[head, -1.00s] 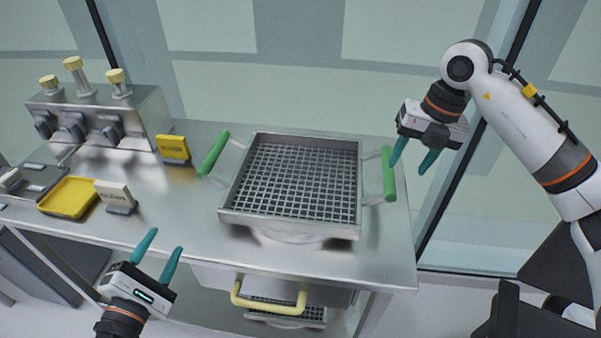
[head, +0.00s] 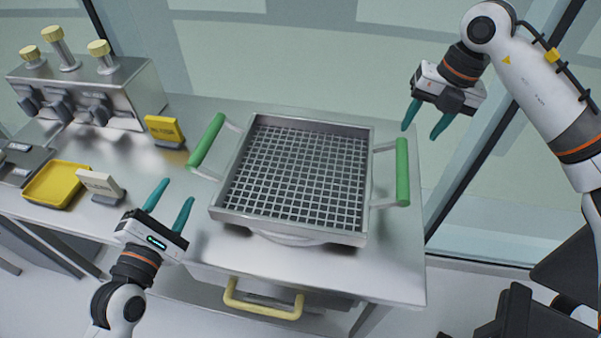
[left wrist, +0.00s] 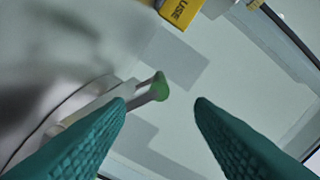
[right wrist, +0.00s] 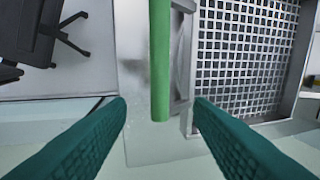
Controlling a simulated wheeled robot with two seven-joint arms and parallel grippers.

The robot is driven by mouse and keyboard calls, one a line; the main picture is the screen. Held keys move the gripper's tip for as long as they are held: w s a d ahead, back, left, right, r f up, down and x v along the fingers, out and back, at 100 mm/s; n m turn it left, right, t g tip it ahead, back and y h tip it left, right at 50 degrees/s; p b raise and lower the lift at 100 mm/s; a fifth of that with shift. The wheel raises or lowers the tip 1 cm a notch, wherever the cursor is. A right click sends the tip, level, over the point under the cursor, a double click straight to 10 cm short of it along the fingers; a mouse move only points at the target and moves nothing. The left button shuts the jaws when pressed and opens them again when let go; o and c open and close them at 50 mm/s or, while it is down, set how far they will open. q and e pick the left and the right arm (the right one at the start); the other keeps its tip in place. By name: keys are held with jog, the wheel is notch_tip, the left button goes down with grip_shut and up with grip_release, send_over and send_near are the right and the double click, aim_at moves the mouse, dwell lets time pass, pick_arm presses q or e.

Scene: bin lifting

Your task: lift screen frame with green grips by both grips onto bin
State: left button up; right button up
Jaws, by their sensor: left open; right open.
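The screen frame (head: 292,229) is a square metal tray with a mesh floor, resting on a round base on the metal table. It has a left green grip (head: 206,141) and a right green grip (head: 402,172). My left gripper (head: 169,202) is open and empty, in front and left of the left grip; that grip's end (left wrist: 161,87) shows ahead in the left wrist view. My right gripper (head: 427,121) is open and empty, above and behind the right grip. In the right wrist view the right grip (right wrist: 160,60) lies ahead between the fingers, apart from them.
At the left stand a metal dispenser (head: 85,95) with yellow-topped knobs, a yellow sign (head: 164,129), a white sign (head: 100,183) and a yellow tray (head: 56,184). A drawer with a yellow handle (head: 262,308) is below the table's front. The table right of the dispenser is otherwise clear.

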aim_at(197, 151)
pick_arm(q)
jog(key=x, duration=1.1)
jog(key=shift+w, duration=0.3)
pick_arm(e)
jog(key=f, duration=0.3)
jog(key=a+f, duration=0.1)
jog(key=f, duration=0.3)
jog(key=a+f, duration=0.1)
jog(key=f, duration=0.3)
jog(key=shift+w+a+f, duration=0.1)
jog(key=shift+w+f, duration=0.1)
jog(key=shift+w, duration=0.2)
pick_arm(q)
grip_shut()
pick_arm(e)
grip_shut()
pick_arm(q)
jog(key=shift+f, duration=0.1)
pick_arm(e)
jog(key=shift+r, duration=0.1)
pick_arm(q)
jog(key=shift+r, duration=0.3)
pick_arm(e)
jog(key=shift+w+r, duration=0.1)
jog(key=shift+r, duration=0.15)
